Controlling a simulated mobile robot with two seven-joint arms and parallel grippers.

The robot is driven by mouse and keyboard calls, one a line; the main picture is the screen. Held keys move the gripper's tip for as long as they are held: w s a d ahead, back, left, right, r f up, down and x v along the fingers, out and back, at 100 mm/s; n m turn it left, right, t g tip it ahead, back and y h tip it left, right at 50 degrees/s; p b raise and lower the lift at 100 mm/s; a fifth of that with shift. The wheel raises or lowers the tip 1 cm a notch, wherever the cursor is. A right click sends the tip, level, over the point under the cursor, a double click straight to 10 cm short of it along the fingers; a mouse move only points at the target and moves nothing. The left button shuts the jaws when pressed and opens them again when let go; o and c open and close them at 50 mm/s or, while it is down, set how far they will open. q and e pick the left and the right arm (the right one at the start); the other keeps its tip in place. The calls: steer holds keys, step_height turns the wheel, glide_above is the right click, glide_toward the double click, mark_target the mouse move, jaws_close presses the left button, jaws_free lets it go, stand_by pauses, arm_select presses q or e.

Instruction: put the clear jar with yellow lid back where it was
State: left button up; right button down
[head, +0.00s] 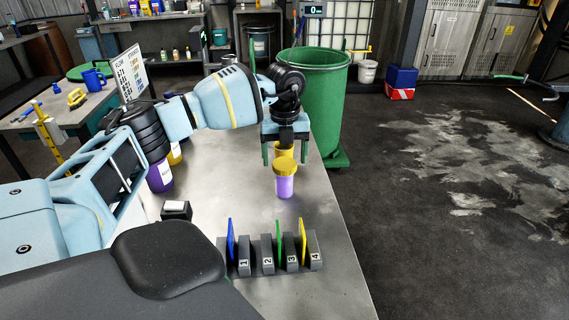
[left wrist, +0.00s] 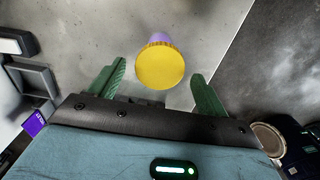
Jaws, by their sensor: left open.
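A small jar with a yellow lid (head: 285,180) and a see-through-looking purple body stands upright on the metal table (head: 235,185). In the left wrist view its yellow lid (left wrist: 160,67) shows from above, with a bit of purple behind it. My left gripper (head: 285,162) is open, pointing down, just behind and above this jar in the head view. In the wrist view the lid lies between and slightly beyond the green fingertips. Another yellow piece (head: 284,150) shows between the fingers in the head view; what it belongs to is partly hidden. My right gripper is not seen.
A rack with slots numbered 1 to 4 (head: 268,265) holds blue, green and yellow plates near the front. A purple container (head: 160,177) stands partly behind my left arm. A green bin (head: 318,105) is beyond the table. Tabletop around the jar is clear.

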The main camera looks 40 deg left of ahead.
arm_select(q)
step_height(320, 180, up, 9)
stand_by(0.3)
steer(key=shift+d+f, duration=0.1)
steer(key=shift+f, duration=0.1)
stand_by(0.4)
